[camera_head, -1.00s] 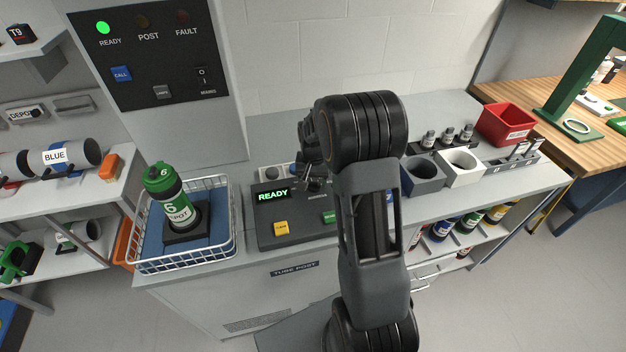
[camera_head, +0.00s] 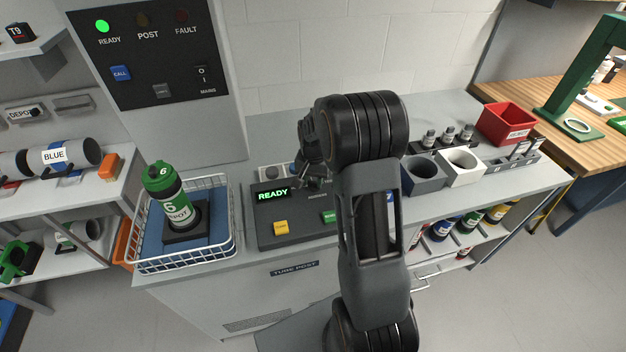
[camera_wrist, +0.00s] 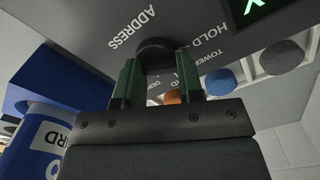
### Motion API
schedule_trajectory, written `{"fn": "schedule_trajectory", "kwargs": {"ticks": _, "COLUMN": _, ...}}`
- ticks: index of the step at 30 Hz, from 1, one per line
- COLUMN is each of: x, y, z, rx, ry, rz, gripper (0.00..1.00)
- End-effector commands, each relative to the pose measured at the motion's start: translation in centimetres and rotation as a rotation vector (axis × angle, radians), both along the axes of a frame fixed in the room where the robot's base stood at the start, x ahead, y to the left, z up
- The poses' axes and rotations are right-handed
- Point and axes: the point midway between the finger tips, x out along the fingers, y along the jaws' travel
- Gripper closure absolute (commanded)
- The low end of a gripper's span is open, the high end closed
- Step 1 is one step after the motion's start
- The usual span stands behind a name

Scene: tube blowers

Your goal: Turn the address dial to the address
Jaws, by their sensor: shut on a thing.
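The address dial (camera_wrist: 154,52) is a dark round knob below the word ADDRESS in the wrist view. My gripper (camera_wrist: 156,75) has its two green fingers on either side of the dial and is shut on it. The dial's pointer and scale are not readable there. The control panel (camera_head: 268,225) sits on the counter in the head view, with a green READY display (camera_head: 272,194). My arm hides the dial and the right part of the panel in that view.
A wire basket (camera_head: 237,215) with a green carrier marked 6 (camera_head: 165,190) stands left of the panel. A blue object (camera_wrist: 45,90) is close to my gripper at the left of the wrist view. Cups and a red bin (camera_head: 507,122) stand to the right.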

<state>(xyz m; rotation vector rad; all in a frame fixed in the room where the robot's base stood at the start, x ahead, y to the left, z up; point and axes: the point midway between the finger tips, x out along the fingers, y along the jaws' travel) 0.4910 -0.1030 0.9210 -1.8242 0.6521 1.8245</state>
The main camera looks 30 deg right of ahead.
Motion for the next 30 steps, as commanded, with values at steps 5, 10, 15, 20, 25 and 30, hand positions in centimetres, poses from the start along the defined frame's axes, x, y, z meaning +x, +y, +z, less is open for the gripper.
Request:
{"fn": "schedule_trajectory", "kwargs": {"ticks": 5, "x": 0.07, "y": -0.09, "z": -0.07, "rx": 0.0, "ry": -0.001, "rz": -0.155, "gripper": 0.89}}
{"fn": "schedule_trajectory", "kwargs": {"ticks": 10, "x": 0.11, "y": -0.15, "z": -0.07, "rx": -0.001, "ry": -0.001, "rz": -0.318, "gripper": 0.89}}
{"fn": "schedule_trajectory", "kwargs": {"ticks": 15, "x": 0.12, "y": -0.22, "z": -0.07, "rx": 0.0, "ry": 0.0, "rz": -0.48, "gripper": 0.89}}
{"fn": "schedule_trajectory", "kwargs": {"ticks": 20, "x": 0.16, "y": -0.28, "z": -0.05, "rx": -0.001, "ry": -0.001, "rz": -0.629, "gripper": 0.89}}
{"fn": "schedule_trajectory", "kwargs": {"ticks": 25, "x": 0.18, "y": -0.37, "z": -0.02, "rx": 0.0, "ry": -0.001, "rz": -0.775, "gripper": 0.89}}
{"fn": "schedule_trajectory", "kwargs": {"ticks": 30, "x": 0.19, "y": -0.43, "z": 0.02, "rx": 0.0, "ry": -0.001, "rz": -0.897, "gripper": 0.89}}
